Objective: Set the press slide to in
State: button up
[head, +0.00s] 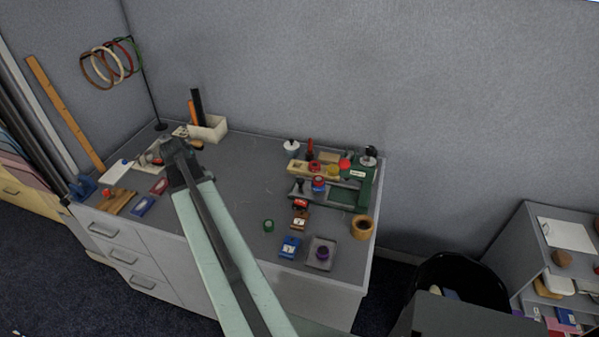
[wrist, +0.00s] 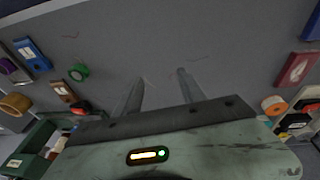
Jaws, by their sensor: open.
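A green press-like fixture (head: 364,188) stands at the right end of the grey table, with a black-topped upright part at its back right corner. A low green tray-like part with a dark knob lies along its front. I cannot tell which part is the slide or how it is set. Part of a green fixture also shows at the lower left of the wrist view (wrist: 32,147). My gripper (wrist: 158,88) is open and empty, its two fingers apart over bare table. In the head view my gripper (head: 175,150) is far left of the fixture.
Colored round pieces sit on a tan block (head: 300,167) by the fixture. A wooden ring (head: 362,227), a grey tray (head: 321,253), a blue block (head: 290,246) and a green roll (head: 268,225) are in front. The table's middle is clear.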

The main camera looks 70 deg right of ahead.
jog(key=s+d+r+m+g+p, duration=0.15)
jog(key=s+d+m, duration=0.45)
jog(key=s+d, duration=0.8)
jog(key=m, duration=0.4)
send_near(300, 180)
jog(key=f, duration=0.2)
jog(key=shift+g+h, duration=0.3)
jog(key=shift+g, duration=0.05)
jog(key=b+x, duration=0.7)
jog(key=shift+r, duration=0.1)
jog(key=shift+c, duration=0.3)
grip_shut()
jog(key=shift+w, duration=0.1)
